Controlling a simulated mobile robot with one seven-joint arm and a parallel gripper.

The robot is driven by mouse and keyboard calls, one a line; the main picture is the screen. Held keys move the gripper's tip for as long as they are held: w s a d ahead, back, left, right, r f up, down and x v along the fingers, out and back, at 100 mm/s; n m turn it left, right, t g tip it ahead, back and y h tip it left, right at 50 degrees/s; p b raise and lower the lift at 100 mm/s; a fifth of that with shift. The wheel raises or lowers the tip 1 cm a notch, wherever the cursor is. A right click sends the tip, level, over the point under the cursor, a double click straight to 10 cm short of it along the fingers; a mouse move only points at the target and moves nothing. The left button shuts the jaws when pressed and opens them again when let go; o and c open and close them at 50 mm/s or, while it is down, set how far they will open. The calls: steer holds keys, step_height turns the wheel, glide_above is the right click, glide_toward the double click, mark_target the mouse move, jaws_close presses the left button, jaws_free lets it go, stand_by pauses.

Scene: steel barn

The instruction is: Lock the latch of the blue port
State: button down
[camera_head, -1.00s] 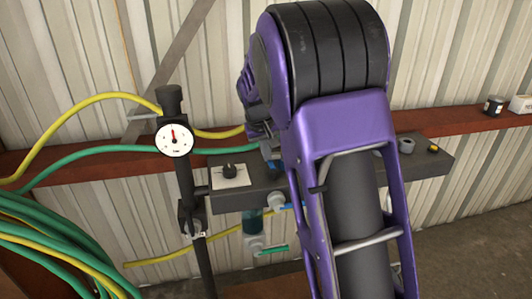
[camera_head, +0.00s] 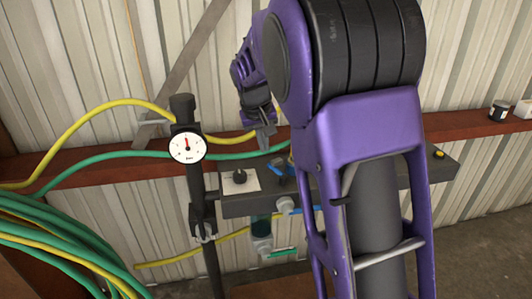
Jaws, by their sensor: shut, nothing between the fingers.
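A grey manifold block (camera_head: 235,206) is mounted along the wall rail. A blue fitting (camera_head: 277,168) sits on its top, just right of the knob plate, and looks like the blue port with its latch. Its details are too small to tell whether the latch is locked. My gripper (camera_head: 266,145) is shut and empty. Its fingertips point down just above and left of the blue fitting; I cannot tell whether they touch it. My purple arm hides much of the block's right part.
A black knob on a white plate (camera_head: 240,181) is left of the fitting. A gauge (camera_head: 187,147) on a dark post stands further left. Green and yellow hoses (camera_head: 50,240) coil at lower left.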

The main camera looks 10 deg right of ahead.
mark_target(275, 168)
steer(key=v, duration=0.6)
steer(key=shift+w+d, duration=0.1)
steer(key=shift+d, duration=0.05)
steer(key=c, duration=1.4)
jaws_free()
steer(key=shift+r+p, duration=0.25)
steer(key=shift+p, duration=0.05)
steer(key=o, duration=0.5)
steer(key=shift+w+d+r+n+g, duration=0.15)
steer(key=shift+w+r+n+g, duration=0.25)
steer(key=shift+r+n, duration=0.15)
steer(key=shift+o, duration=0.4)
steer(key=shift+w+d+r+n+g, duration=0.1)
steer(key=shift+w+r+n+g, duration=0.1)
steer(key=shift+r+n+g, duration=0.15)
steer(key=d+f+b, duration=0.1)
steer(key=f, duration=0.4)
steer(key=w+d+f+n+g+b, duration=0.1)
steer(key=f, duration=0.4)
steer(key=d+f+n, duration=0.1)
steer(key=f, duration=0.4)
steer(key=shift+w+d+f+g+b, duration=0.2)
steer(key=shift+w+d+g+b, duration=0.05)
steer(key=shift+d+b, duration=0.15)
steer(key=shift+a, duration=0.1)
jaws_close()
